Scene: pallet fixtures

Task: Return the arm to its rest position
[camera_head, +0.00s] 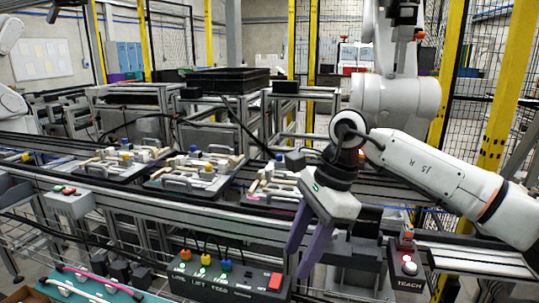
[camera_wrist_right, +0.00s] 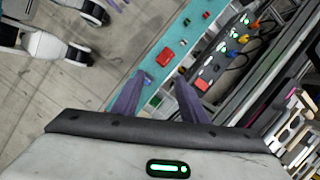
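My right arm comes in from the right in the head view, with its gripper (camera_head: 297,262) hanging downward in front of the conveyor. In the right wrist view, the two purple fingers of the right gripper (camera_wrist_right: 163,78) are spread apart with nothing between them. The gap looks onto a teal surface (camera_wrist_right: 158,82) and the floor. The right gripper is near the button box (camera_head: 226,277) in the head view. My left gripper is not in either view.
Pallets with fixtures (camera_head: 190,183) stand in a row on the conveyor behind the gripper. The TEACH box (camera_head: 407,268) stands to the right. A grey box with buttons (camera_head: 68,203) is at the left. A teal tray edge (camera_head: 62,287) lies at the lower left.

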